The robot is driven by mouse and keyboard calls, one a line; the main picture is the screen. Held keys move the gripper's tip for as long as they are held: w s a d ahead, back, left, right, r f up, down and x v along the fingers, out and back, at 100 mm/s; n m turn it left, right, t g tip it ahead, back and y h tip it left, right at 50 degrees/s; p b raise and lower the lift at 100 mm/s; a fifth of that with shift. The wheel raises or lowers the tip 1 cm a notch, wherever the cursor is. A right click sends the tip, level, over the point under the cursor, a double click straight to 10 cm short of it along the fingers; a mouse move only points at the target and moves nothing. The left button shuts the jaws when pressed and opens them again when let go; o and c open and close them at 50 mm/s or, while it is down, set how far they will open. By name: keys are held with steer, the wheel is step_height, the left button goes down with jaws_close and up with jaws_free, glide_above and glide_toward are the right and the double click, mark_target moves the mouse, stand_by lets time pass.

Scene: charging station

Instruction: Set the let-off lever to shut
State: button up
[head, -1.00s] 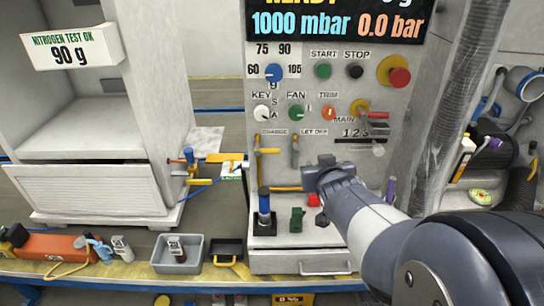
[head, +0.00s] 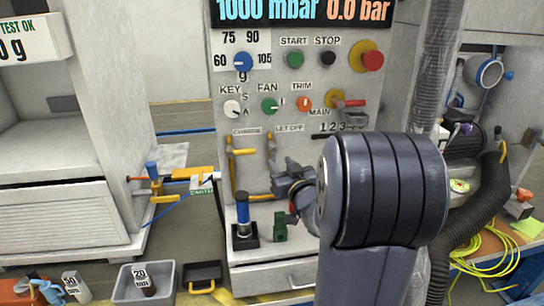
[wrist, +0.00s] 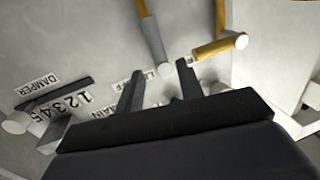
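The let-off lever (head: 271,149) is on the panel under the LET OFF label, right of the yellow charge lever (head: 241,152). Its grey handle points along its yellow pipe, not across it. In the wrist view the grey let-off handle (wrist: 154,40) reaches toward the gap between my fingers, and the charge lever (wrist: 220,46) shows a pale end to the right. My gripper (head: 283,178) is just below and right of the let-off lever in the head view. In the wrist view my gripper (wrist: 160,70) is open with nothing visibly clamped. Contact with the handle cannot be told.
A blue-topped cylinder (head: 243,214) and a green block (head: 280,226) stand on the ledge below. The damper slider (wrist: 52,92) shows left in the wrist view. Above are the fan knob (head: 269,104) and red stop button (head: 372,60). A black hose (head: 478,210) lies right.

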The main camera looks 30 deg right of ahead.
mark_target(274, 155)
steer(key=w, duration=0.6)
steer(key=shift+w+d, duration=0.25)
steer(key=shift+w, duration=0.05)
steer(key=shift+c, duration=0.5)
steer(key=c, duration=0.6)
steer(key=shift+r, duration=0.15)
jaws_close()
